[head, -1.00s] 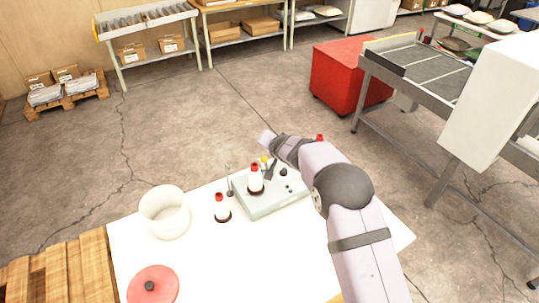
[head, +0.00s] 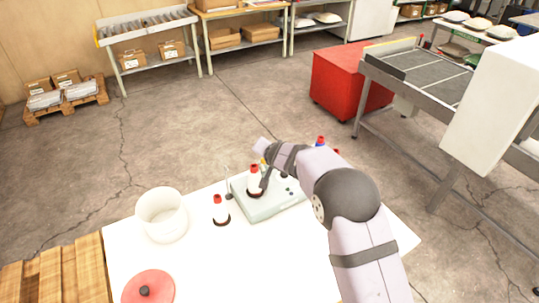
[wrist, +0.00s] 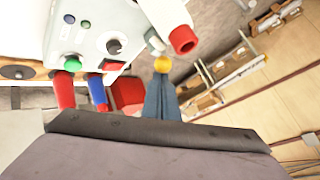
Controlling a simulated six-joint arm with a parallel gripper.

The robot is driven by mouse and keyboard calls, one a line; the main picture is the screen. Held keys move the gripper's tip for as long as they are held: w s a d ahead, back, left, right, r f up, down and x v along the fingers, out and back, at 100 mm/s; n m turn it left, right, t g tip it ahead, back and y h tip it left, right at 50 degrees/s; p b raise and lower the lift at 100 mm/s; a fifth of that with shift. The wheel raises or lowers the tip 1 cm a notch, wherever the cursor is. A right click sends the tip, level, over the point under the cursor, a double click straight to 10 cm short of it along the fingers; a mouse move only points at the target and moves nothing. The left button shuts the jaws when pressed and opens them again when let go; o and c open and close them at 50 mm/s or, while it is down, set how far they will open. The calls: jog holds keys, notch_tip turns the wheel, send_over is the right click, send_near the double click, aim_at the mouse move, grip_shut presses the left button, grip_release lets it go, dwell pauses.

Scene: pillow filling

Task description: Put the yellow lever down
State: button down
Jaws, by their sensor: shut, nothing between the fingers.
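The yellow lever (wrist: 162,65) shows as a round yellow knob on a short grey stem at the edge of the control box (wrist: 120,20) in the wrist view. In the head view its knob (head: 263,162) is a small yellow spot, mostly hidden by my arm, above the grey-green control box (head: 262,211). My gripper (wrist: 163,82) is shut and empty, its blue-grey fingers ending right at the yellow knob. I cannot tell whether they touch it. The gripper (head: 264,183) also shows in the head view, dark and pointing down over the box.
A white bucket (head: 162,215) and a red lid (head: 149,288) are on the white table (head: 215,270). The table's front middle is clear.

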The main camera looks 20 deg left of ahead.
jog(key=shift+f+b, duration=0.4)
jog(key=shift+b, duration=1.2)
jog(key=shift+r+b, duration=0.2)
jog(key=shift+b, duration=0.1)
jog(key=b, duration=0.5)
jog(key=shift+s+d+f+t+y, duration=0.2)
jog(key=shift+d+f+t+y, duration=0.05)
jog(key=shift+t+y, duration=0.15)
jog(key=shift+f+b, duration=0.15)
jog(key=shift+b, duration=0.55)
jog(key=s+d+f+t+y+b, duration=0.1)
jog(key=b, duration=0.9)
jog(key=f+t+y+b, duration=0.1)
jog(key=b, duration=0.8)
jog(key=s+d+f+m+t+b, duration=0.1)
jog(key=f+t+b, duration=0.1)
jog(key=b, duration=0.8)
jog(key=shift+s+d+f+y+b, duration=0.1)
jog(key=shift+s+d+y+b, duration=0.2)
jog(key=shift+y, duration=0.1)
jog(key=shift+s+d+f+b, duration=0.2)
jog(key=shift+s+f+b, duration=0.05)
jog(key=shift+f+b, duration=0.3)
jog(key=shift+w+r+p, duration=0.1)
jog(key=shift+r+p, duration=0.15)
jog(key=shift+p, duration=0.25)
